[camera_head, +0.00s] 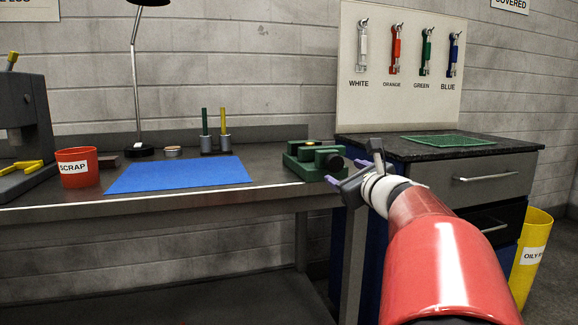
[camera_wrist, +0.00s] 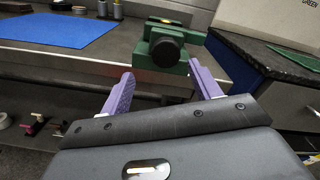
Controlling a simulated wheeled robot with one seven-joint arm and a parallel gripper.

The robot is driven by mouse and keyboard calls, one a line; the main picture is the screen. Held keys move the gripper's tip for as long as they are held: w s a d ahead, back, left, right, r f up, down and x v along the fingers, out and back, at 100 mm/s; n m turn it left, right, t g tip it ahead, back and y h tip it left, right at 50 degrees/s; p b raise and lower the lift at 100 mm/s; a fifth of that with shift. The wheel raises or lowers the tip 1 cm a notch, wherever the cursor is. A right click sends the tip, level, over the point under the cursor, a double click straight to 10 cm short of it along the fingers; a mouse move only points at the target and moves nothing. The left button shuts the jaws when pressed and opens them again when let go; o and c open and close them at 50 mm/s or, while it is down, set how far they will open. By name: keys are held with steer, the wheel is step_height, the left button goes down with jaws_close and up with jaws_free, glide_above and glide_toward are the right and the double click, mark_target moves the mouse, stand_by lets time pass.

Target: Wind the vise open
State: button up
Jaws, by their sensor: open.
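The green vise (camera_head: 306,163) stands at the right end of the metal workbench, beside the blue mat. In the wrist view the vise (camera_wrist: 165,28) shows ahead, with a round black knob (camera_wrist: 167,52) on its near face. My gripper (camera_head: 347,171) is at the bench's front edge, just to the right of the vise. In the wrist view my gripper (camera_wrist: 160,78) has its two purple fingers apart, with nothing between them. The knob lies beyond the fingertips, roughly between them in the picture. I cannot tell how wide the vise jaws stand.
The blue mat (camera_head: 180,175), red scrap bin (camera_head: 77,167) and lamp (camera_head: 140,150) are on the bench to the left.

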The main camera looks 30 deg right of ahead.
mark_target(336, 166)
steer(key=x, duration=0.5)
steer(key=d+p+x, duration=0.1)
steer(key=x, duration=0.1)
steer(key=shift+w+r, duration=0.2)
steer(key=shift+w, duration=0.1)
steer(key=c, duration=1)
steer(key=shift+f+b, duration=0.1)
steer(key=shift+b, duration=0.3)
